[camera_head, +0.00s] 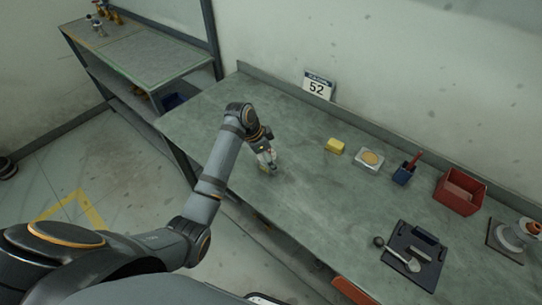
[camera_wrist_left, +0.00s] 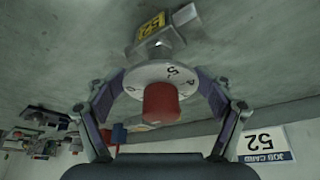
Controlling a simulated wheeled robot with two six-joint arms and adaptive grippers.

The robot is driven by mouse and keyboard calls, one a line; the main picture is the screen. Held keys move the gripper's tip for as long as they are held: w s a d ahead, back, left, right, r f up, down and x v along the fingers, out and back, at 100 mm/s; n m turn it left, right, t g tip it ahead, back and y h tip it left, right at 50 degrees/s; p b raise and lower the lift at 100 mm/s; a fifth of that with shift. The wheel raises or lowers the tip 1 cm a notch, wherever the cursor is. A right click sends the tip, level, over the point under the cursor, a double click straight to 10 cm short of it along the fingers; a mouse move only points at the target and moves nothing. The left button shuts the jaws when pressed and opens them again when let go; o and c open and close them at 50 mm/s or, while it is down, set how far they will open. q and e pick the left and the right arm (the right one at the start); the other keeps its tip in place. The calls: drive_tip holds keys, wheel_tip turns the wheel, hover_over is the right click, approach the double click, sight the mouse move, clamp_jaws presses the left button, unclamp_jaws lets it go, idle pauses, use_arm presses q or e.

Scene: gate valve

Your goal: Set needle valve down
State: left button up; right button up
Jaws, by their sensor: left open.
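The needle valve has a red knob (camera_wrist_left: 160,103), a white numbered dial (camera_wrist_left: 155,76), a grey metal body and a yellow tag (camera_wrist_left: 150,25). In the head view the valve (camera_head: 267,168) is at the left part of the bench, under my left gripper (camera_head: 265,157), and looks to rest on the bench top. In the left wrist view my left gripper (camera_wrist_left: 163,85) is open, with one finger on each side of the dial and knob. I cannot tell whether the fingers touch the dial. My right gripper is not in view.
A job card (camera_head: 318,86) marked 52 stands behind. Bench space around the valve is clear.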

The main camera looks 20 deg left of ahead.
use_arm(q)
drive_tip(key=b+v, duration=0.1)
drive_tip(key=v, duration=1.1)
